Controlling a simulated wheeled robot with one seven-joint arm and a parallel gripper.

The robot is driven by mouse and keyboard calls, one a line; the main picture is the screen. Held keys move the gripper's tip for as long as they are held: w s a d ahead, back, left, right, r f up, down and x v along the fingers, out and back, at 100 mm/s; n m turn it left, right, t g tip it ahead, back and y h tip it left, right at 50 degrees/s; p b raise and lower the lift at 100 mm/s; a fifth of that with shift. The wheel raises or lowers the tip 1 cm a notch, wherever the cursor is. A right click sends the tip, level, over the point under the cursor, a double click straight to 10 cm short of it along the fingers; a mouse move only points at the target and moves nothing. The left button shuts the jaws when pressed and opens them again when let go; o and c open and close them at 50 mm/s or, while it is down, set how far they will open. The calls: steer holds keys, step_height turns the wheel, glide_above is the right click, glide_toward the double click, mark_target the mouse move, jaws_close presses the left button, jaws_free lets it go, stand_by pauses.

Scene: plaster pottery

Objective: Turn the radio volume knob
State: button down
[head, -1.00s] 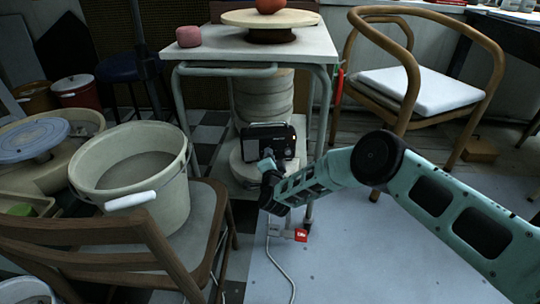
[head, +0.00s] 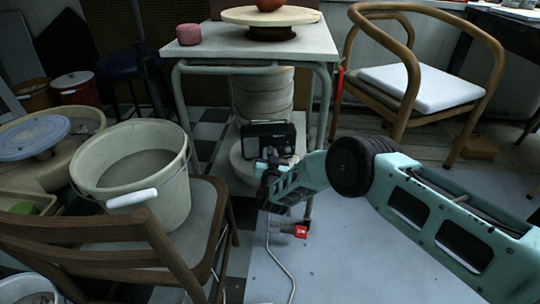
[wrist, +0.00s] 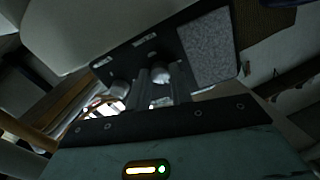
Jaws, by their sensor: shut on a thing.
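The black radio (head: 268,136) stands on a pale round block on the lower shelf of the table. In the wrist view its dark front (wrist: 185,45) looks tilted, with a grey speaker grille on the right and small light labels. The volume knob (wrist: 160,73) sits between my fingers; a second round knob (wrist: 120,88) is to its left, outside them. My gripper (wrist: 162,84) is shut on the knob between the fingers. In the head view my gripper (head: 264,165) is at the radio's lower front, and the knobs are hidden or too small to make out.
The table (head: 250,47) overhangs the radio, its front leg just right of my gripper. Stacked round plaster pieces (head: 263,95) stand behind the radio. A bucket (head: 135,165) on a wooden chair is to the left. A cable (head: 280,258) lies on the floor.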

steer(key=shift+n, duration=0.6)
steer(key=c, duration=1.2)
jaws_free()
steer(key=shift+c, duration=0.2)
steer(key=s+d+p, duration=0.2)
steer(key=s+p, duration=0.5)
steer(key=s, duration=1)
steer(key=shift+s, duration=0.2)
steer(key=shift+d, duration=0.1)
